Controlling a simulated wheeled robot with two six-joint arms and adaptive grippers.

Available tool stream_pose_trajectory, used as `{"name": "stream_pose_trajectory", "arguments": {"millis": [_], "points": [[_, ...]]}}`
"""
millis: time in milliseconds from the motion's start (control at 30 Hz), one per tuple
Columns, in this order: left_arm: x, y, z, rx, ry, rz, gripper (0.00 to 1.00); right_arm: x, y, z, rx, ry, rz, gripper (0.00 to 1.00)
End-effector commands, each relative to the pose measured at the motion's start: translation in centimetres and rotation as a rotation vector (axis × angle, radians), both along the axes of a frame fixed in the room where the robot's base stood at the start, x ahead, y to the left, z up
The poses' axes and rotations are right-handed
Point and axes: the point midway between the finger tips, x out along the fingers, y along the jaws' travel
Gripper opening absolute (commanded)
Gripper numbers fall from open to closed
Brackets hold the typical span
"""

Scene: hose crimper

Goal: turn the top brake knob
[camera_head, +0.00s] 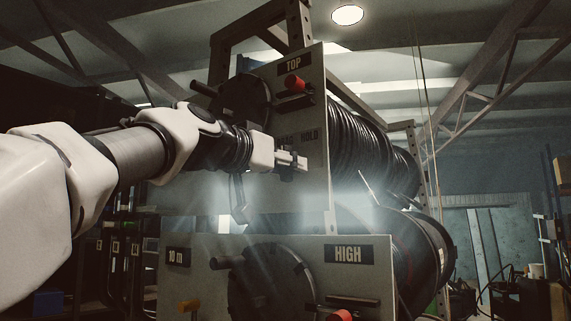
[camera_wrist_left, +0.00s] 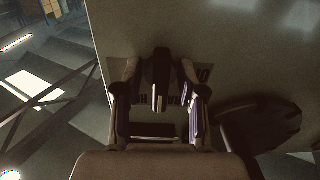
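The top panel (camera_head: 313,110) carries a TOP label (camera_head: 294,65) and a red knob (camera_head: 295,83) below it. A second, partly covered label reading HOLD (camera_head: 309,135) sits lower. My left gripper (camera_head: 296,161) is at the panel just below that label, under the red knob. In the left wrist view the gripper (camera_wrist_left: 160,100) is open, its two fingers apart on either side of a dark knob (camera_wrist_left: 160,93) on the panel. Gaps show between the knob and both fingers. I cannot tell which knob is the brake knob. My right gripper is not in view.
A dark round crank disc (camera_head: 243,98) stands left of the red knob, close above my left arm. Hose reels (camera_head: 370,150) lie behind the panel. A lower panel labelled HIGH (camera_head: 348,254) has another red knob (camera_head: 340,315) and a crank disc (camera_head: 272,285).

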Motion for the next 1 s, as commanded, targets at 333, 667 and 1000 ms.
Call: {"name": "stream_pose_trajectory", "arguments": {"millis": [333, 667, 1000], "points": [[-0.10, 0.13, 0.22, -0.019, 0.009, 0.001, 0.00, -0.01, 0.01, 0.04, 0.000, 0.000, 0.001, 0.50], [-0.14, 0.18, 0.45, -0.355, 0.249, 0.004, 0.00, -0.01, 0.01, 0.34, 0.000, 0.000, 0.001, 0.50], [-0.18, 0.24, 0.56, -0.411, 0.285, 0.003, 0.00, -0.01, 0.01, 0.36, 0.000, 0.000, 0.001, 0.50]]}}
